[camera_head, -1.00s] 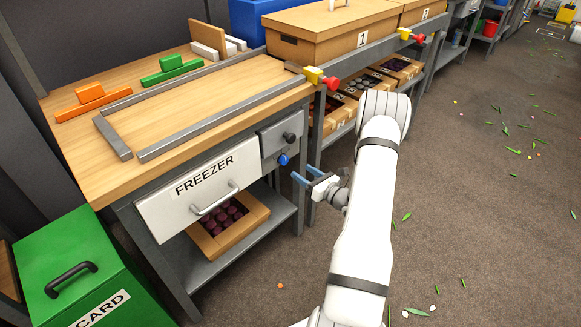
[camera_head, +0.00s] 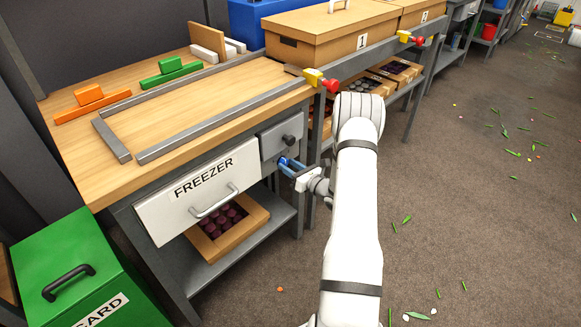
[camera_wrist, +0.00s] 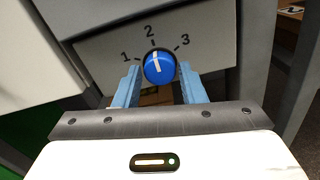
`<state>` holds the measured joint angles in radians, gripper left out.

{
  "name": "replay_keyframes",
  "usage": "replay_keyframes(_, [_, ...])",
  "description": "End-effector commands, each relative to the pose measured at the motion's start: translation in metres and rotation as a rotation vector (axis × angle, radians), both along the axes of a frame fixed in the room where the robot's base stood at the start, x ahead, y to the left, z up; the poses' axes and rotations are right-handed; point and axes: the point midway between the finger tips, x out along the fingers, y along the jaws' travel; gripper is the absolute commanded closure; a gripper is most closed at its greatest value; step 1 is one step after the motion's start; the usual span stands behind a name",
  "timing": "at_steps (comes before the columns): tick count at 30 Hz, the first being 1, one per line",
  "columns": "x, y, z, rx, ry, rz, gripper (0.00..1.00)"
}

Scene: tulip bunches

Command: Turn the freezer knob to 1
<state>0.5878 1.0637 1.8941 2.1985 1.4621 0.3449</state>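The blue freezer knob (camera_wrist: 159,67) sits on a grey panel marked 1, 2 and 3 in the wrist view. Its white pointer line stands near the 2, tilted very slightly left. My gripper (camera_wrist: 160,84) is open, with one blue finger on each side of the knob; I cannot tell whether either finger touches it. In the head view my gripper (camera_head: 286,164) is at the knob, which its fingers mostly hide. The white drawer labelled FREEZER (camera_head: 195,187) is shut, left of the knob.
A black knob (camera_head: 289,139) sits above the blue one. The wooden worktop (camera_head: 190,110) overhangs above the panel. A crate of purple items (camera_head: 236,232) stands on the shelf below, and a green bin (camera_head: 75,262) at lower left.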

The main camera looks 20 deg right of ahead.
Motion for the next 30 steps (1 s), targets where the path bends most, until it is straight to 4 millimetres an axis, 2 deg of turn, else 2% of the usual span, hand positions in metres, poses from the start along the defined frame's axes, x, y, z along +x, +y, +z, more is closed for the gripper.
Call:
replay_keyframes(1, [0.0, 0.0001, 0.0001, 0.0, 0.0, 0.0, 0.67])
replay_keyframes(10, [0.0, 0.0003, 0.0001, 0.0, 0.0, 0.0, 0.91])
replay_keyframes(20, [0.0003, 0.0006, -0.0011, -0.052, -0.02, 0.001, 0.91])
replay_keyframes(30, [0.0007, 0.0008, -0.0039, -0.283, -0.104, 0.001, 0.91])
